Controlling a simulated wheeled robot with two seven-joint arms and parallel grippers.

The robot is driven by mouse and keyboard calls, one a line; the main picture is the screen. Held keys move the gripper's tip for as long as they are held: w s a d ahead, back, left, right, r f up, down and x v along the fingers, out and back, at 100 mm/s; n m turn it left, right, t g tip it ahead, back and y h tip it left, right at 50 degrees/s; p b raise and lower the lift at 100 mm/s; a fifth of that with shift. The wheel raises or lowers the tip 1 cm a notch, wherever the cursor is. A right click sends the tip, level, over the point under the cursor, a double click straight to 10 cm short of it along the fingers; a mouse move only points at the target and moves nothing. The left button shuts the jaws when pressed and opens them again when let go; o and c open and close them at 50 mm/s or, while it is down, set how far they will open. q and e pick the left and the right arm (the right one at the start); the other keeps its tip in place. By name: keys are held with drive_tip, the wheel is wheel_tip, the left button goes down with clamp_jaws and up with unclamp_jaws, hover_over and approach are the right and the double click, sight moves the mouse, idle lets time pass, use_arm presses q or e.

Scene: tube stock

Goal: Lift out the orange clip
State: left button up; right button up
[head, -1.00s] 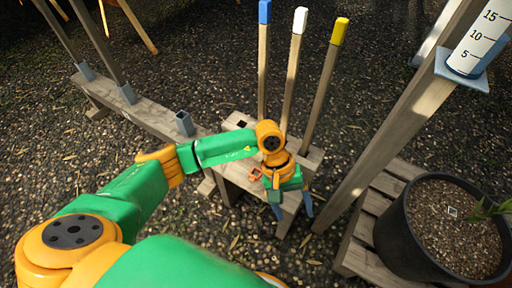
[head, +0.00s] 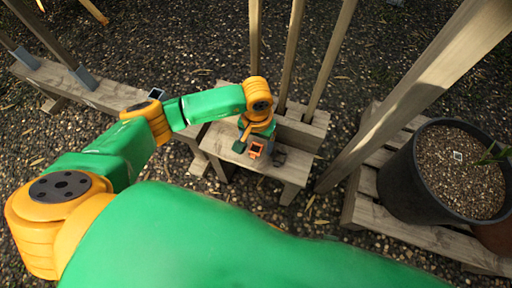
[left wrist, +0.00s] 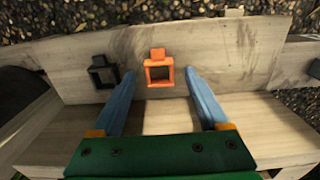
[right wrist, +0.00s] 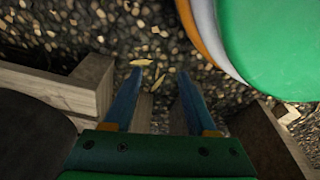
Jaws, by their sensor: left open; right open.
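The orange clip (left wrist: 158,61), a small square ring with a tab, is against the wooden board of the bench, and it also shows in the head view (head: 255,148). My left gripper (left wrist: 160,73) is open, its blue fingers on either side of the clip in the left wrist view with gaps to both; I cannot tell its depth from the clip. In the head view the left gripper (head: 251,139) is just above the clip. My right gripper (right wrist: 159,72) is open and empty over gravel, and is not seen in the head view.
A similar dark clip (left wrist: 100,62) is beside the orange one, on the left in the left wrist view. The wooden bench (head: 292,172) has upright stakes (head: 291,60) behind it. A potted plant (head: 388,185) stands on slats at right, near a slanted post (head: 410,95).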

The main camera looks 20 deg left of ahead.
use_arm(q)
clamp_jaws()
drive_tip(key=shift+r, duration=0.15)
